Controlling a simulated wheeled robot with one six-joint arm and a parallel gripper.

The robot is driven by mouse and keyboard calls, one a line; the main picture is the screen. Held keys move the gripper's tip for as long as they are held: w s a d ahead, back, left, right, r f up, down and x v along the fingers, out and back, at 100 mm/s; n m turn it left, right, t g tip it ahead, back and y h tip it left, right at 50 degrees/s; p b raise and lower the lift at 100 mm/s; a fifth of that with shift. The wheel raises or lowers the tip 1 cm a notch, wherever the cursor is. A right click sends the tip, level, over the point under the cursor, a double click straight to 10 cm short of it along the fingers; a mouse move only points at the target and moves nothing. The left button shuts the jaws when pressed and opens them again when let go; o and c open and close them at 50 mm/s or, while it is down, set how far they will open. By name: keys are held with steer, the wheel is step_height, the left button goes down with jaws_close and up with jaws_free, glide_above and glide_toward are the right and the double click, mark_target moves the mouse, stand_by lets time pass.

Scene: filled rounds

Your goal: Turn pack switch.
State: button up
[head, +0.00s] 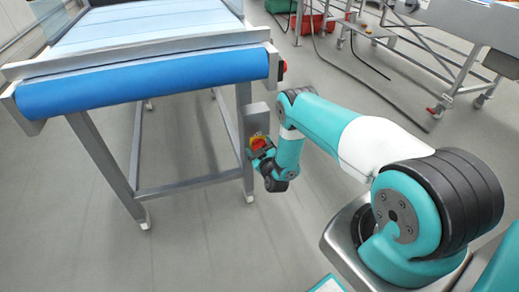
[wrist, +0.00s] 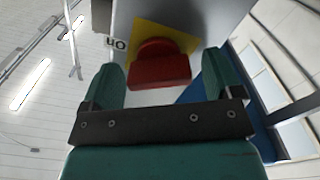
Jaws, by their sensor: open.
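The pack switch is a red knob (head: 258,142) on a yellow plate, on a grey box (head: 257,118) fixed to the conveyor's near right leg. In the wrist view the red knob (wrist: 160,72) shows large against its yellow plate (wrist: 184,39). A small white label (wrist: 116,43) beside the plate bears upside-down letters that look like ON. My gripper (wrist: 161,62) is open, with one teal finger on each side of the knob and visible gaps to it. In the head view my gripper (head: 262,154) is at the switch and partly covers it.
The conveyor (head: 150,30) with a blue end roller (head: 145,85) stands at left on metal legs. A red button (head: 282,68) sits on its corner above the switch box. Another metal frame (head: 440,60) and a floor cable are at upper right. The floor between is clear.

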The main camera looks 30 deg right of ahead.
steer(key=shift+c, duration=0.2)
steer(key=c, duration=0.9)
steer(key=shift+m, duration=0.4)
steer(key=shift+d+m, duration=0.1)
steer(key=shift+m, duration=2.5)
steer(key=o, duration=0.9)
steer(key=shift+o, duration=0.2)
